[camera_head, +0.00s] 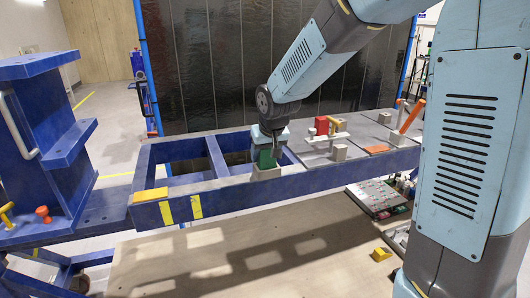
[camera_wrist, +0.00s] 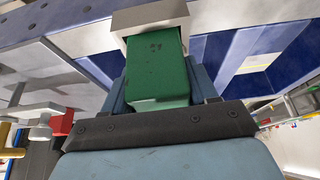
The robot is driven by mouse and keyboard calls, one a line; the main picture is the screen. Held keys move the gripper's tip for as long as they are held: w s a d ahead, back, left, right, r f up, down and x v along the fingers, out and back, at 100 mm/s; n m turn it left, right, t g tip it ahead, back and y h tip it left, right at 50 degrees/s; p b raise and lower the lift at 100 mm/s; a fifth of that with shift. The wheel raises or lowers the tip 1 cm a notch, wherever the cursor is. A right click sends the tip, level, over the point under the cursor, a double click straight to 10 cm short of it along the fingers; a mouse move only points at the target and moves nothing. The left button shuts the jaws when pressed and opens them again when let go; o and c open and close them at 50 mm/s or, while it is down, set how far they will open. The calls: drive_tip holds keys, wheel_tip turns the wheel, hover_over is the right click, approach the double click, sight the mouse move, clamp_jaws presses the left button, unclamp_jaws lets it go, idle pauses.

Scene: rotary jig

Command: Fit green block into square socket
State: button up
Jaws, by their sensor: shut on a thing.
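The green block (camera_head: 265,159) is in my gripper (camera_head: 268,152), over the front rail of the blue frame. In the wrist view the green block (camera_wrist: 157,68) fills the space between the jaws, with a dark mark near its top. The pale square socket (camera_head: 265,174) sits on the rail directly below the block. In the wrist view the socket (camera_wrist: 150,18) is at the far end of the block, its edges around the block's end. The block's end appears to be at or inside the socket mouth; how deep is hidden.
A red block (camera_head: 321,125), a small grey block (camera_head: 339,152) and a pale bar fixture (camera_head: 327,139) stand on the grey plate to the right. An orange bar (camera_head: 412,117) leans farther right. Left of the socket, the blue frame (camera_head: 217,157) has open bays.

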drive_tip(key=shift+f, duration=0.15)
drive_tip(key=o, duration=1.5)
drive_tip(key=v, duration=1.3)
drive_tip(key=shift+r, duration=0.3)
drive_tip(key=shift+s+d, duration=0.1)
